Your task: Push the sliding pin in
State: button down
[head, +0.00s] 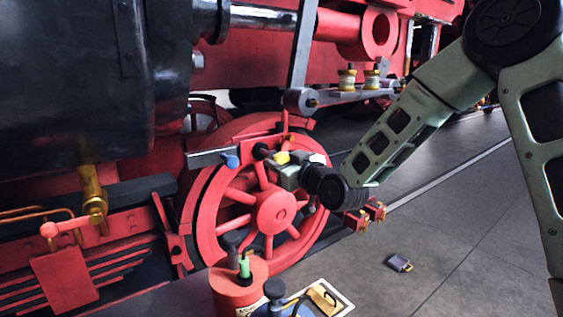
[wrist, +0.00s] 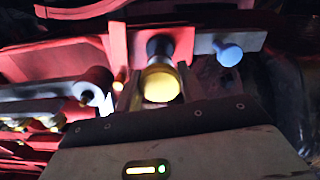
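A pin with a round yellow end (wrist: 161,83) and a black collar (wrist: 158,46) stands out from a red plate in the wrist view; I take it for the sliding pin. In the head view its yellow end (head: 282,158) shows at the front of my gripper (head: 290,172), before the red wheel. In the wrist view my gripper (wrist: 160,92) has its grey fingers on either side of the yellow end. I cannot tell if they touch it. How far the pin stands out is hard to judge.
A blue knob (wrist: 228,53) sits on a grey bar right of the pin; it also shows in the head view (head: 232,161). The red spoked wheel (head: 275,212) is close behind my gripper. A red can (head: 238,290) stands below. A small dark object (head: 399,263) lies on open floor.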

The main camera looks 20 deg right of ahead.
aim_at(274, 157)
jog(key=b+x, duration=0.2)
jog(key=x, duration=0.2)
jog(key=shift+w+a+f+b, duration=0.1)
jog(key=shift+w+a+b, duration=0.05)
jog(key=shift+w+b, duration=0.2)
jog(key=shift+w, duration=0.25)
jog(key=shift+r, duration=0.25)
jog(key=c, duration=1.1)
grip_release()
jog(key=shift+c, duration=0.2)
jog(key=shift+o, duration=1.4)
jog(key=shift+w+a+f, duration=0.1)
jog(key=shift+w, duration=0.05)
